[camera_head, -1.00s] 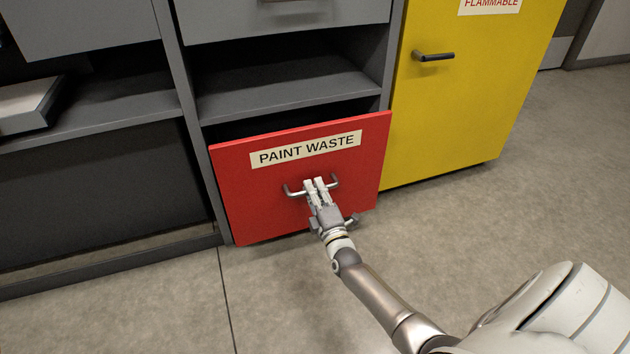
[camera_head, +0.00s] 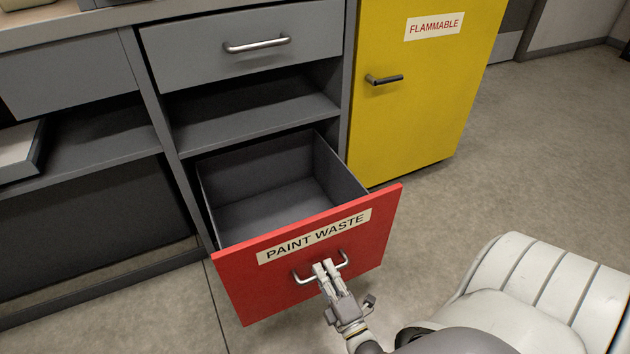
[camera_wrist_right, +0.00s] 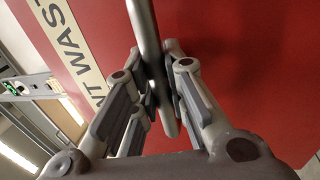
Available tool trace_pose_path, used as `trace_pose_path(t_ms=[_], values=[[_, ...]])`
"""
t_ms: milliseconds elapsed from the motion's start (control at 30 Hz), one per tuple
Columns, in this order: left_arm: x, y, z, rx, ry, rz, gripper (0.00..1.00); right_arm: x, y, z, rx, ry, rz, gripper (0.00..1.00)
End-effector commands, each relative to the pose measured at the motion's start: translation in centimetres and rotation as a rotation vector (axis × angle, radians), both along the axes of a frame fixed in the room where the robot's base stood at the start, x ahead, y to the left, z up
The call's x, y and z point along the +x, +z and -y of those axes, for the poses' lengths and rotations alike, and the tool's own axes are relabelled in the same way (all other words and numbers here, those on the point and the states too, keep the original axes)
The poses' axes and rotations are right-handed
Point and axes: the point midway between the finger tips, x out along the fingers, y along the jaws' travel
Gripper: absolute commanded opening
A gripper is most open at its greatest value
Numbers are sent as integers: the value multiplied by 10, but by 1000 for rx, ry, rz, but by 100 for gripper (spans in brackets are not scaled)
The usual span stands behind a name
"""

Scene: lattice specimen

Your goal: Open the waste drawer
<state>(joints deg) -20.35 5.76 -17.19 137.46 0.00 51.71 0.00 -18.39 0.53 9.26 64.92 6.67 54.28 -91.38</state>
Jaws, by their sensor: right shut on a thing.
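The waste drawer has a red front (camera_head: 240,287) with a "PAINT WASTE" label (camera_head: 316,236) and a bar handle (camera_head: 343,262). It stands well out from the cabinet, and its grey inside (camera_head: 275,205) looks empty. My right gripper (camera_head: 324,268) is shut on the handle. In the right wrist view my right gripper (camera_wrist_right: 160,95) has its fingers on both sides of the handle's bar (camera_wrist_right: 146,35), in front of the red panel (camera_wrist_right: 240,60). My left gripper is not in view.
A grey drawer with a bar handle (camera_head: 257,45) is above, over an open shelf (camera_head: 250,118). A yellow "FLAMMABLE" cabinet (camera_head: 400,130) stands to the right of the drawer. A tray (camera_head: 18,150) lies on the left shelf. The floor at the right (camera_head: 540,170) is clear.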

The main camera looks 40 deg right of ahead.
Motion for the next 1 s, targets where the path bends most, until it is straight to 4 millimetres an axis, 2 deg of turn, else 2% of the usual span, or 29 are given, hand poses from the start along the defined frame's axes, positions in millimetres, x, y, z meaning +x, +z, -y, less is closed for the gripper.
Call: trace_pose_path(t_ms=[200, 600, 633, 800, 1000], values=[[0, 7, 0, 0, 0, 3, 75, -18, 0, -5, 1, -1, 1, 0], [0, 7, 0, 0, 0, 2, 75, -20, 0, -5, 1, -1, 0, 0], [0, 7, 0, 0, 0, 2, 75, -20, 0, -5, 1, -1, 0, 16], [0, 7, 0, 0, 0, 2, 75, -20, 0, -5, 1, -1, 0, 35], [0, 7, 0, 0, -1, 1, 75, -20, 0, -5, 0, -1, 1, 35]])
